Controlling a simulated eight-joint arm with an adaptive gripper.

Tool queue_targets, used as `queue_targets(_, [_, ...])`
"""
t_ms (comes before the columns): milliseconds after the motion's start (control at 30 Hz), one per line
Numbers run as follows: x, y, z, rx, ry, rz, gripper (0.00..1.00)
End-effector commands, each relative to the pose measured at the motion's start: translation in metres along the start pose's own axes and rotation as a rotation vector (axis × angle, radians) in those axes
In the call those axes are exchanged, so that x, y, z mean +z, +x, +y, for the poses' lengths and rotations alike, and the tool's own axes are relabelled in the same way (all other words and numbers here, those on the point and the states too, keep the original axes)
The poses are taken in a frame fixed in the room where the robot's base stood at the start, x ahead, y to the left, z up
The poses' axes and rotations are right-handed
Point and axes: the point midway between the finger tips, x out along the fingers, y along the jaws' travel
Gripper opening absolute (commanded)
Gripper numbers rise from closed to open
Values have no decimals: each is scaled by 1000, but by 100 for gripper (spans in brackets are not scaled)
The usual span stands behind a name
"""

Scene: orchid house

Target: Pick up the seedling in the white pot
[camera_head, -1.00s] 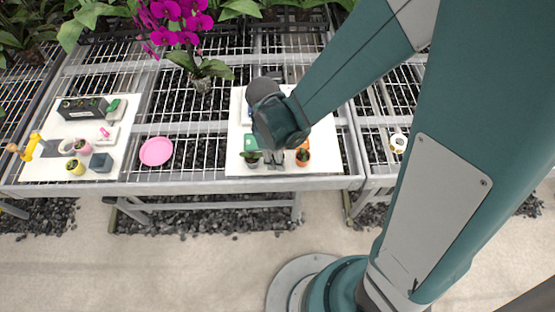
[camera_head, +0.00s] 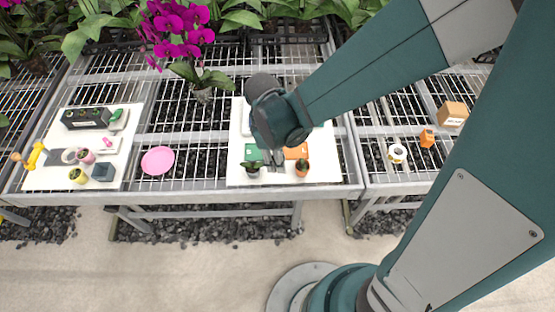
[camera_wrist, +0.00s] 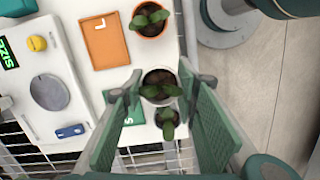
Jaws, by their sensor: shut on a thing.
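The seedling in the white pot (camera_wrist: 160,87) stands between my fingers in the wrist view, its green leaves over dark soil. My gripper (camera_wrist: 161,84) is shut on that pot, one finger on each side. In the head view my gripper (camera_head: 273,160) is low over the white board and hides most of the white pot. A second small seedling (camera_wrist: 167,122) is close beside it, and also shows in the head view (camera_head: 252,166). A seedling in an orange pot (camera_wrist: 150,20) stands apart on the other side, and also shows in the head view (camera_head: 302,168).
A green card (camera_wrist: 122,114) and an orange card (camera_wrist: 105,41) lie on the board, beside a white scale (camera_wrist: 32,62). A pink plate (camera_head: 158,160) lies left on the mesh bench. An orchid (camera_head: 204,92) stands behind. Right of the board is a white roll (camera_head: 397,153).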

Motion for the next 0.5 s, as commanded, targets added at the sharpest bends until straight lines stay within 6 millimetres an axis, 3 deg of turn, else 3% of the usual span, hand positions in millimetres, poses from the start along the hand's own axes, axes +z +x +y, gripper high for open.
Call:
queue_targets(200, [4, -28, 0, 0, 0, 0, 18])
queue_targets(500, [6, -45, 0, 0, 0, 0, 18])
